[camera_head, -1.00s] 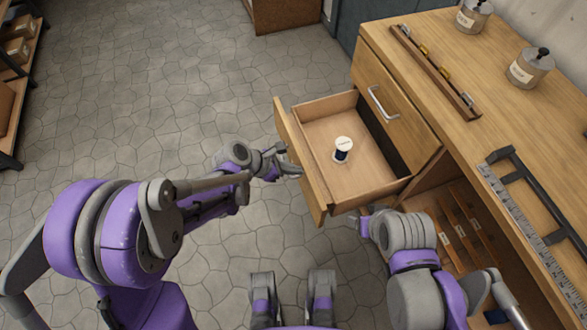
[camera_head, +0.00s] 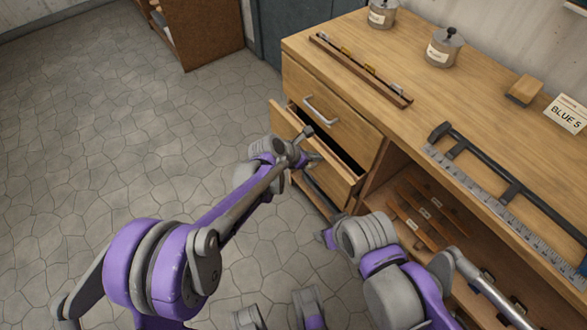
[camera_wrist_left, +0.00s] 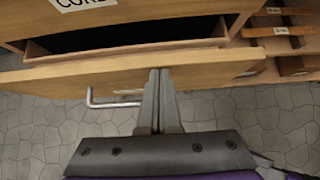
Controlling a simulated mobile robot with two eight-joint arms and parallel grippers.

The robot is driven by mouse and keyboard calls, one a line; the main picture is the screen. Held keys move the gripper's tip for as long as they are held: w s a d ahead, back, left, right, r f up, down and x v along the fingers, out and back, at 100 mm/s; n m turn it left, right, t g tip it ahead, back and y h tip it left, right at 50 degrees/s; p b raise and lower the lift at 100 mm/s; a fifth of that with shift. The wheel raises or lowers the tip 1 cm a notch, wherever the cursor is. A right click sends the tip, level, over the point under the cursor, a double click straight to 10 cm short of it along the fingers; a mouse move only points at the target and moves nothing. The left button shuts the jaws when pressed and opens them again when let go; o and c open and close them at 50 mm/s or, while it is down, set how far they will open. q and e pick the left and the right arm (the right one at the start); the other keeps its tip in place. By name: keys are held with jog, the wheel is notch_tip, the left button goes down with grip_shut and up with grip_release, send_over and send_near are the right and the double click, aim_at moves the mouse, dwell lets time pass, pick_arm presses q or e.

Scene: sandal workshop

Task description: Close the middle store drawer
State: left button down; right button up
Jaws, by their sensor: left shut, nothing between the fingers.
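The middle drawer (camera_head: 286,123) of the wooden bench stands partly open, with a narrow dark gap behind its front. In the left wrist view its front panel (camera_wrist_left: 80,71) runs across the picture, with a metal bar handle (camera_wrist_left: 93,99) below. My left gripper (camera_head: 314,159) is shut and empty at the drawer front. In the left wrist view its fingertips (camera_wrist_left: 159,72) are at the panel, seemingly touching it. The drawer's inside is mostly hidden. My right arm is near the bench's open shelf; its fingers (camera_head: 329,237) show too little to tell their state.
The upper drawer (camera_head: 330,118) with its handle is shut above. The bench top (camera_head: 400,125) holds a rack, tins (camera_head: 445,48), a ruler and a dark frame. An open shelf with wooden strips (camera_head: 415,225) lies right of the drawers. The floor (camera_head: 120,150) at left is clear.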

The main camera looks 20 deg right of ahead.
pick_arm(q)
jog(key=d, duration=0.2)
jog(key=w+d, duration=0.1)
jog(key=d, duration=0.1)
jog(key=w+d, duration=0.1)
jog(key=d, duration=0.1)
jog(key=shift+d+r, duration=0.1)
jog(key=shift+d, duration=0.15)
pick_arm(e)
jog(key=shift+a+f, duration=0.1)
jog(key=shift+a, duration=0.05)
pick_arm(q)
jog(key=shift+w, duration=0.1)
pick_arm(e)
jog(key=shift+s, duration=0.1)
